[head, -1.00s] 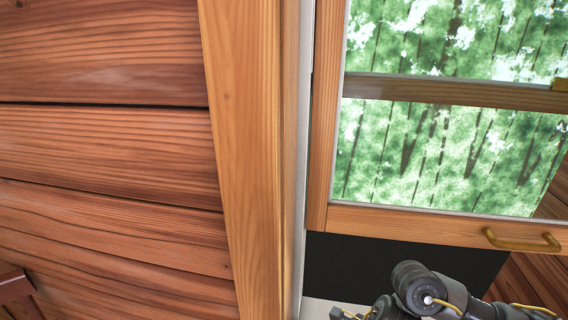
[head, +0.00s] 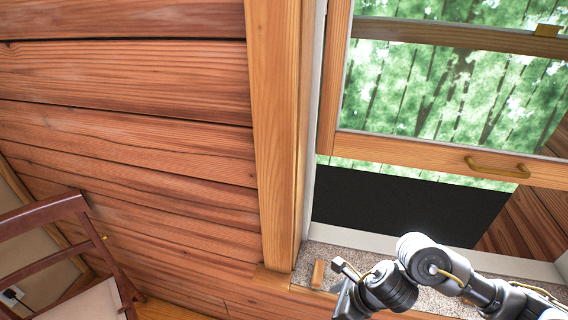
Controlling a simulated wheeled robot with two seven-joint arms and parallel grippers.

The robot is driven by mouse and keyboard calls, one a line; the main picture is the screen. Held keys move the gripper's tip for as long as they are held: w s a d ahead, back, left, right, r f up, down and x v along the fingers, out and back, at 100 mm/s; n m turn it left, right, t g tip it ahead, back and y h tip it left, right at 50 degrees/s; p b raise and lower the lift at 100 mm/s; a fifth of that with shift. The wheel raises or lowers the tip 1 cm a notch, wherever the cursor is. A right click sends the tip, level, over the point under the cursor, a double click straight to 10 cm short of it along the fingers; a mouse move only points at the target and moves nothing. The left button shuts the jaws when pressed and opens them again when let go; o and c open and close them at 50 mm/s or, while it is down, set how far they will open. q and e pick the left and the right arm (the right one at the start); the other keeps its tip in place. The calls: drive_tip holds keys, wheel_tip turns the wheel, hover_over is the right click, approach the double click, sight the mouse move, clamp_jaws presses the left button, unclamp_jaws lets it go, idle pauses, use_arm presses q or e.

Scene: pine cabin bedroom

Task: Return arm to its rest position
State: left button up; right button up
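My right arm (head: 420,256) comes in from the lower right and reaches across the window sill. Its end, with the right gripper (head: 347,268), is near the left end of the sill, close to the wooden window trim. The gripper is small and partly hidden by the wrist, so I cannot tell whether it is open or shut. My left arm and gripper are not in view.
The wooden window sash (head: 432,156) with its brass handle (head: 497,167) is above the arm, with an opening below it. A small wooden piece (head: 318,274) is on the speckled sill (head: 322,252). A chair (head: 62,250) stands at lower left.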

drive_tip(key=a+r+m+t+y, duration=0.3)
drive_tip(key=a+m, duration=0.4)
drive_tip(key=m, duration=0.4)
drive_tip(key=s+d+f+m+g+h, duration=0.1)
drive_tip(key=s+d+f+m+h, duration=0.35)
drive_tip(key=m, duration=0.75)
drive_tip(key=s+d+f+m+h, duration=0.1)
drive_tip(key=s+d+m, duration=0.5)
drive_tip(key=d+m, duration=0.45)
drive_tip(key=s+d+f+m+g+h, duration=0.1)
drive_tip(key=s+d+f+m+h, duration=0.35)
drive_tip(key=m, duration=0.85)
drive_tip(key=s+d+f+y, duration=0.1)
drive_tip(key=s+f, duration=0.2)
drive_tip(key=f, duration=2.3)
drive_tip(key=s+d+f+g, duration=0.2)
drive_tip(key=s+f, duration=1.1)
drive_tip(key=s, duration=0.2)
drive_tip(key=shift+s+d+f, duration=0.3)
drive_tip(key=shift+d+f, duration=0.05)
drive_tip(key=shift+d, duration=0.05)
drive_tip(key=shift+n, duration=0.25)
